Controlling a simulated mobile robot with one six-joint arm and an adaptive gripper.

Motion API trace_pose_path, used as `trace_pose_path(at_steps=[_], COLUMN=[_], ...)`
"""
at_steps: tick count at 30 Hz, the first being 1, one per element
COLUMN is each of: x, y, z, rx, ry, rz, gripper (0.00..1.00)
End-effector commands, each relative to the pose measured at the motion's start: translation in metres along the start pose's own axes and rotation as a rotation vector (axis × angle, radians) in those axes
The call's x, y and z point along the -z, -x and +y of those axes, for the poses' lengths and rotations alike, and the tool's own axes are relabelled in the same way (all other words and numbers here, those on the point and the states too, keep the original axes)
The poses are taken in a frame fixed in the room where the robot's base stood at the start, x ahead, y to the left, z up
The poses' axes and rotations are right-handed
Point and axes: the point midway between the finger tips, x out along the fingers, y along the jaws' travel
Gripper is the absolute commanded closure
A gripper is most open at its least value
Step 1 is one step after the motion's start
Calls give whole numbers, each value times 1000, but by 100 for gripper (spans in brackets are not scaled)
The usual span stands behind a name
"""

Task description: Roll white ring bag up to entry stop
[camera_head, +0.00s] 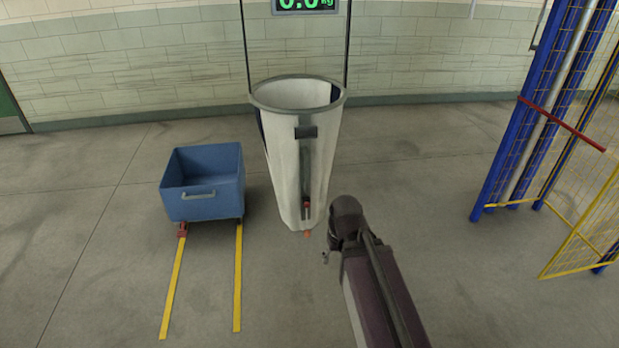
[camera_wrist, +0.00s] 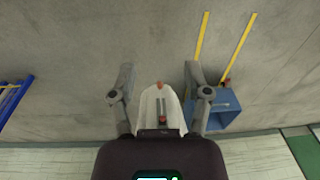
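The white ring bag (camera_head: 285,165) stands upright in the middle of the head view, with a wide grey ring (camera_head: 262,102) at its open top. A dark strap with a red piece (camera_head: 307,206) runs down its front, and a small orange piece shows at its foot. In the wrist view the bag (camera_wrist: 149,105) lies between my spread fingers, beyond them. My gripper (camera_wrist: 160,76) is open with nothing held. In the head view my arm's end is at the bag's lower right; whether it touches the bag cannot be told. I cannot identify the entry stop for certain.
A blue cart (camera_head: 203,204) stands left of the bag, with two yellow floor strips (camera_head: 172,290) and a red block (camera_head: 182,230) before it. A scale display (camera_head: 305,5) reads 0.0 kg. Blue posts and a yellow mesh fence (camera_head: 585,215) stand right. Floor between bag and fence is clear.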

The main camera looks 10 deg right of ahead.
Motion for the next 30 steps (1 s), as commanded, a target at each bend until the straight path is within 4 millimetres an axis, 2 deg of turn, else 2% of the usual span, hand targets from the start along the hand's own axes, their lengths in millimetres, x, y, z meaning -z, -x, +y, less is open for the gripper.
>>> trace_pose_path(at_steps=[1, 5, 9, 17, 23, 30], x=[7, 32, 68, 134, 178, 221], y=[-9, -24, -36, -36, -28, -20], z=[-4, -20, -41, -64, -60, -32], rx=[28, 126, 241, 368, 369, 265], ry=[26, 122, 237, 376, 396, 321], rz=[27, 141, 321, 715, 1017, 1319], gripper=[35, 35, 35, 35, 35, 35])
